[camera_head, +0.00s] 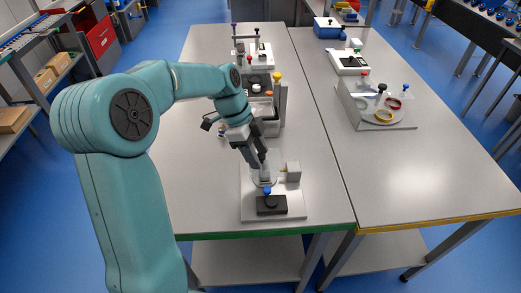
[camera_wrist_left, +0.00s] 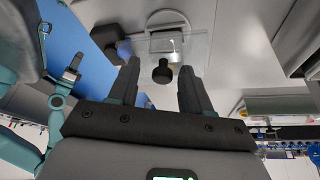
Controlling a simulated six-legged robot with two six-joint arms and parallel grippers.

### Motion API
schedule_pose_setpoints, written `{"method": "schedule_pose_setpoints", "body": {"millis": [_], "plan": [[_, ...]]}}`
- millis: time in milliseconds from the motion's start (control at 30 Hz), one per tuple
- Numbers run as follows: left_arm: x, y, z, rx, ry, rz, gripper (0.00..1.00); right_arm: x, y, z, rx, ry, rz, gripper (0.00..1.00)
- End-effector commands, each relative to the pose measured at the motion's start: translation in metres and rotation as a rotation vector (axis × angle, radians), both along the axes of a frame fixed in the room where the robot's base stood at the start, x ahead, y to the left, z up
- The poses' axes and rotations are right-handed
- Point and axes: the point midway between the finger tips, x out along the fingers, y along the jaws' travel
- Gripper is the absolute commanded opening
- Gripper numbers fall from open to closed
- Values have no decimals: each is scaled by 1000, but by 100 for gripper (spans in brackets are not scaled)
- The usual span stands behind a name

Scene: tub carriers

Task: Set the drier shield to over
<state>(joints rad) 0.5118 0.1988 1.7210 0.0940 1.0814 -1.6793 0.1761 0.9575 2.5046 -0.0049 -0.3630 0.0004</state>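The drier unit sits on a pale base plate (camera_head: 288,208) at the near end of the left table. A clear shield (camera_wrist_left: 198,48) shows in the wrist view as a see-through sheet, with a black round knob (camera_wrist_left: 162,72) in front of it. Its exact tilt is hard to tell. My left gripper (camera_head: 261,163) is just above the unit. In the wrist view its two fingers (camera_wrist_left: 160,88) are apart, with the knob between them in the picture and no visible contact. What looks like my right gripper (camera_wrist_left: 73,66) is small at the left of the wrist view.
On the base plate stand a black block (camera_head: 272,205) with a blue knob (camera_head: 267,190) and a grey block (camera_head: 293,172). Other devices stand behind on the left table. A white stand (camera_head: 375,122) with rings is on the right table. The near right table is clear.

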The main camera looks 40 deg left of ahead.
Motion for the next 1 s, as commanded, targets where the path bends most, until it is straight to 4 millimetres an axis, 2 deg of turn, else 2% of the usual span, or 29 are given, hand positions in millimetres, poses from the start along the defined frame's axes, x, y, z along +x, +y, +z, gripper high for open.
{"method": "schedule_pose_setpoints", "body": {"millis": [367,467,800,1000], "plan": [[2,3,9,2,-11,3,49,0,0,0,0,0,0,43],[-1,9,24,3,-13,4,49,0,0,-2,0,0,0,43],[-18,40,106,2,-11,5,49,0,0,-1,0,0,0,43],[-24,52,140,1,-8,3,49,0,0,4,0,0,0,43]]}}
